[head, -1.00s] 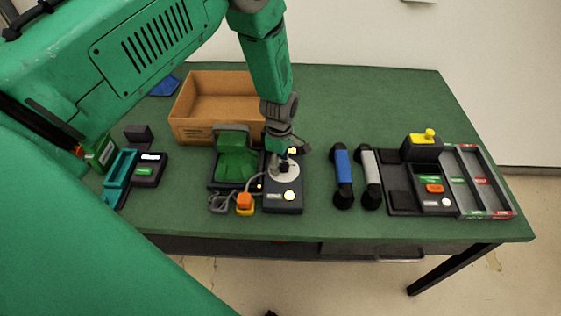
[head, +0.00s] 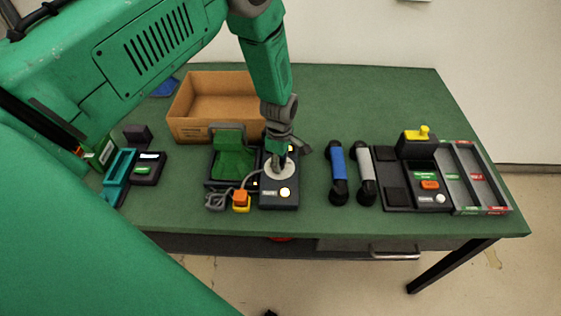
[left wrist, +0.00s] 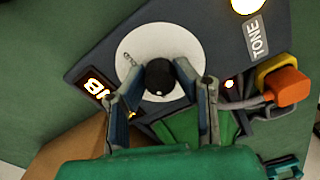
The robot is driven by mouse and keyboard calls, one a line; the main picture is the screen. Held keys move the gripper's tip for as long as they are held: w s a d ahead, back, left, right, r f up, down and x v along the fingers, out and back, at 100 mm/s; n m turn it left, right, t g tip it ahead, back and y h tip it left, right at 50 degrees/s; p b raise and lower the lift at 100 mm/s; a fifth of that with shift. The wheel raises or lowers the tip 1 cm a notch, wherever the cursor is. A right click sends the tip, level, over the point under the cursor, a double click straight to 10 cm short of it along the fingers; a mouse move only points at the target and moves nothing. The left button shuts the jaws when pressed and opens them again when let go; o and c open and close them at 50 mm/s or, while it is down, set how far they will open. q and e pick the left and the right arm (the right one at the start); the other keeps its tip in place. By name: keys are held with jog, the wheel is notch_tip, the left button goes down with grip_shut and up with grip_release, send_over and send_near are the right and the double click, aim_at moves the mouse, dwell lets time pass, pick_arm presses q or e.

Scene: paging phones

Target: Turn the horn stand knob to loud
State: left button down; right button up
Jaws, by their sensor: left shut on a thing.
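A dark box (head: 279,199) with a pale round dial (head: 277,171) stands near the front middle of the table. In the left wrist view the dial (left wrist: 140,45) carries a black knob (left wrist: 160,76), with a lit display (left wrist: 97,90) on one side and a TONE label (left wrist: 257,38) by a lit button. My left gripper (head: 279,160) points down over the dial. In the wrist view its fingers (left wrist: 152,90) stand on both sides of the knob and are shut on it. The display cannot be read surely. My right gripper is not in view.
A green horn-like stand (head: 229,160) and an orange-yellow plug (head: 241,200) sit close left of the box. A cardboard box (head: 190,129) is behind. Blue (head: 337,170) and white (head: 365,176) handsets lie to the right, before a dark console (head: 405,199).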

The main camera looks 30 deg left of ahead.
pick_arm(q)
jog(key=shift+a, duration=0.15)
jog(key=shift+f+m, duration=0.1)
jog(key=shift+m, duration=0.3)
jog(key=m+b, duration=0.1)
jog(key=m, duration=0.2)
jog(key=shift+m, duration=0.4)
jog(key=m+b, duration=0.1)
jog(key=m, duration=0.4)
jog(key=m+b, duration=0.1)
jog(key=m, duration=0.4)
jog(key=shift+m, duration=2.6)
